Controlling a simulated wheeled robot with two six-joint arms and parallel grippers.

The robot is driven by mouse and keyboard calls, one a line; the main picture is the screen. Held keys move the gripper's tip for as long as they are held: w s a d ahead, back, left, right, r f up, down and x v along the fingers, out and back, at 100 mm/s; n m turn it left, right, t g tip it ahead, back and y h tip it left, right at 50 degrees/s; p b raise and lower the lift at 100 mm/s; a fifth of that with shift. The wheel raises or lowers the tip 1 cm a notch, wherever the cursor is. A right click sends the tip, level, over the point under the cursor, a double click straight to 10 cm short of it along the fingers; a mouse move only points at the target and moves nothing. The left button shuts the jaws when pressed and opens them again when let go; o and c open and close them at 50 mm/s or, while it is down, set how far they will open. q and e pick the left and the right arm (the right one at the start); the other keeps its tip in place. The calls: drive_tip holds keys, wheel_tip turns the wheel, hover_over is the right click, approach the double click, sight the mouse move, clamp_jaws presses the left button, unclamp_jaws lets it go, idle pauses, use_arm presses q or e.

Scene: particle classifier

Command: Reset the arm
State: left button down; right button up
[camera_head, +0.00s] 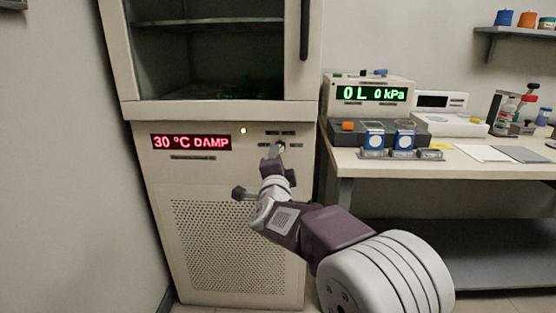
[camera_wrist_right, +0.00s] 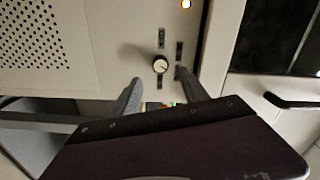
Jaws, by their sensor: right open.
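My right gripper (camera_head: 275,158) is raised at the front of the cabinet (camera_head: 224,107), close to the black-and-white knob (camera_head: 280,146) on its panel. In the right wrist view, my right gripper (camera_wrist_right: 158,78) is open, with its two dark fingers apart. The knob (camera_wrist_right: 160,65) shows between and just beyond the fingertips, and nothing is held. I cannot tell whether a finger touches the knob or panel. My left gripper is not in view.
The cabinet's red display (camera_head: 191,142) reads "30 °C DAMP", beside a lit indicator (camera_head: 243,131). Its upper chamber has a dark handle (camera_head: 304,30). The table (camera_head: 450,167) at right holds instruments, bottles and a "0L 0 kPa" display (camera_head: 371,94).

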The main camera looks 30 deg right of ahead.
drive_tip(key=shift+s+a, duration=0.1)
drive_tip(key=shift+s, duration=0.05)
idle(0.3)
drive_tip(key=s+a+f+n+g+y+p, duration=0.35)
drive_tip(key=a+f+n+y, duration=0.45)
drive_tip(key=a+f+n, duration=0.5)
drive_tip(key=s+a+f+n+g+y, duration=0.15)
drive_tip(key=s+f+n+g, duration=0.7)
drive_tip(key=s+f, duration=1.1)
wheel_tip(320, 180, up, 40)
drive_tip(key=s+g+p, duration=0.2)
drive_tip(key=p, duration=3.5)
drive_tip(key=shift+a+p, duration=0.25)
drive_tip(key=shift+p, duration=0.05)
